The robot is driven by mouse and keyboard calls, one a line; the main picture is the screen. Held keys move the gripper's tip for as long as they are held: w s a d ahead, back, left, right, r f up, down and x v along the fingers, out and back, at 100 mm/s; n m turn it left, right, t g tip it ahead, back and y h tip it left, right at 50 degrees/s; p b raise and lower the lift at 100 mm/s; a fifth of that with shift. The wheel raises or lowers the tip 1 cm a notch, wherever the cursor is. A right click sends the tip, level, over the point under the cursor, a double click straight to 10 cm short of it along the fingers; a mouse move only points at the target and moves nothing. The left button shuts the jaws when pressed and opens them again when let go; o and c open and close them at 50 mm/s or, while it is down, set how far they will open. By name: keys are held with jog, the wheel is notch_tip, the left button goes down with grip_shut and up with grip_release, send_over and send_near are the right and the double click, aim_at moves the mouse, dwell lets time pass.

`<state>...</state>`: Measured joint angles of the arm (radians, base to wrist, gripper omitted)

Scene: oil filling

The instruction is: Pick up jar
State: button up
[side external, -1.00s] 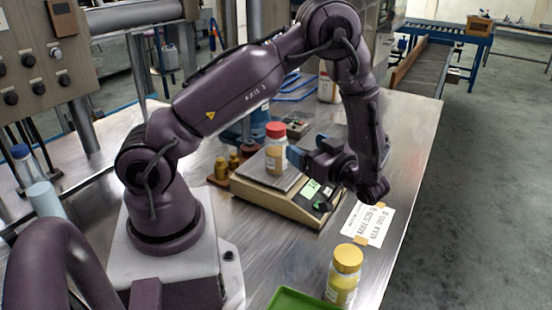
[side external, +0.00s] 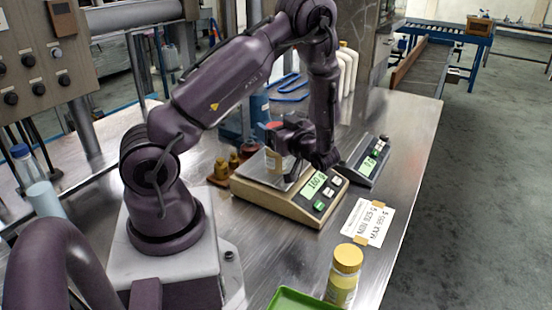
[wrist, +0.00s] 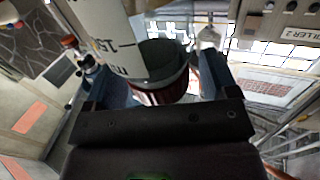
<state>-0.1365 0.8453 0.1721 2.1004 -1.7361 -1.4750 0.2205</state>
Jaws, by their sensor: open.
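The red-lidded jar (side external: 272,161) stands on the pan of the beige scale (side external: 279,203). My gripper (side external: 284,143) is at the jar's upper part and hides much of it and its lid. In the wrist view the jar's dark red ribbed lid (wrist: 165,94) is between the two blue-grey fingers of my gripper (wrist: 152,85), which are open. Whether either finger touches the jar cannot be told. A yellow-lidded jar (side external: 342,278) stands upright at the front of the table, apart from my gripper.
A smaller dark scale (side external: 367,160) is right of the beige one. Brass weights (side external: 228,167) stand at its left. A printed card (side external: 368,222) lies on the metal table. A green tray (side external: 296,300) is at the front edge. White bottles (side external: 346,72) stand behind.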

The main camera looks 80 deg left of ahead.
jog(key=c, duration=1.5)
